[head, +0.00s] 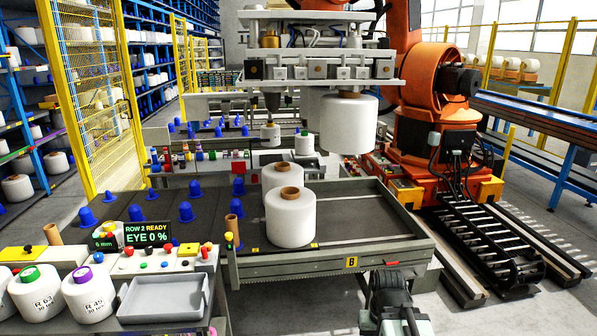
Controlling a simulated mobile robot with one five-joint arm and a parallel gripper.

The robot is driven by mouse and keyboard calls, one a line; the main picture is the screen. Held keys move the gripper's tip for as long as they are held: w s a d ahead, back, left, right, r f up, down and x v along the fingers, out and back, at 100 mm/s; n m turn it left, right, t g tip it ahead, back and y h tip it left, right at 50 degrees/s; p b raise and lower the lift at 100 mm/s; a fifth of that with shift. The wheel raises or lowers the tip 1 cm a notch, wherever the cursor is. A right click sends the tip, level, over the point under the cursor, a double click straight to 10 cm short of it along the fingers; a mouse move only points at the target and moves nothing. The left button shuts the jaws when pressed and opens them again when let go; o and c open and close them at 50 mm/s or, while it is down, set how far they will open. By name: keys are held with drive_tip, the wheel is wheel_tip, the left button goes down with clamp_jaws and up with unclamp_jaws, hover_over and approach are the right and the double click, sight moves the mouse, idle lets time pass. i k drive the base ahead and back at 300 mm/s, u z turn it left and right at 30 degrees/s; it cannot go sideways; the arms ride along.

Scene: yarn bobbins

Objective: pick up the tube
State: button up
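Two bare brown cardboard tubes show in the head view, and I cannot tell which one the task names. One tube (232,228) stands about upright at the left front corner of the dark bobbin table, beside a small signal post. The other tube (52,234) is at the left, tilted, behind the control console. Its lower end is hidden. Part of my arm, dark and grey-green, shows at the bottom right of centre, in front of the table and apart from both tubes. Its fingers cannot be made out.
White bobbins (290,220) and blue cones (186,211) stand on the dark table (345,229). A console with a grey tray (165,298) and labelled bobbins (87,295) is at lower left. An orange industrial robot (432,150) stands behind right. Floor is clear at the bottom centre.

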sight(231, 223)
drive_tip(key=i, duration=2.1)
drive_tip(key=u, duration=0.45)
drive_tip(key=i, duration=0.5)
drive_tip(key=u, duration=1)
drive_tip(key=i, duration=0.65)
drive_tip(key=u, duration=1.95)
